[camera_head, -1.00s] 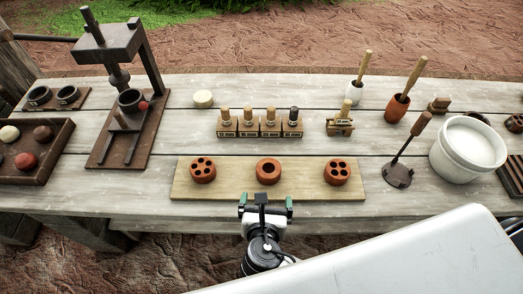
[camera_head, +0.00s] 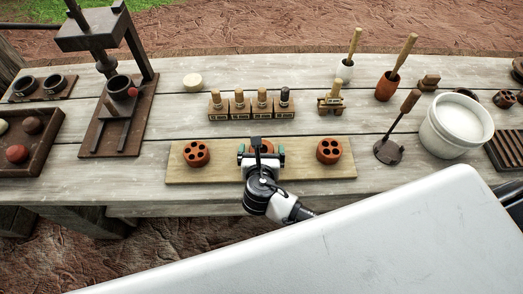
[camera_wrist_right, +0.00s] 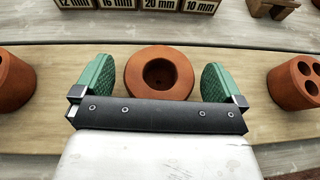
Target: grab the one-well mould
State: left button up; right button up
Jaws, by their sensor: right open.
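The one-well mould, a round terracotta block with a single hole, shows in the right wrist view (camera_wrist_right: 159,73) and is mostly hidden behind my gripper in the head view (camera_head: 267,147). It stands on a pale wooden board (camera_head: 225,172), between two moulds with several wells, one on the left (camera_head: 196,153) and one on the right (camera_head: 329,150). My right gripper (camera_head: 261,153) is open, its green-padded fingers on either side of the one-well mould with a gap at each side in the right wrist view (camera_wrist_right: 159,85). My left gripper is not in view.
Behind the board stands a row of labelled stamps (camera_head: 250,106). A dark press (camera_head: 120,105) is at the left. The board is clear between the moulds.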

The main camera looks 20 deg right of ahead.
jog(key=c, duration=1)
jog(key=shift+c, duration=0.4)
jog(key=shift+r, duration=0.15)
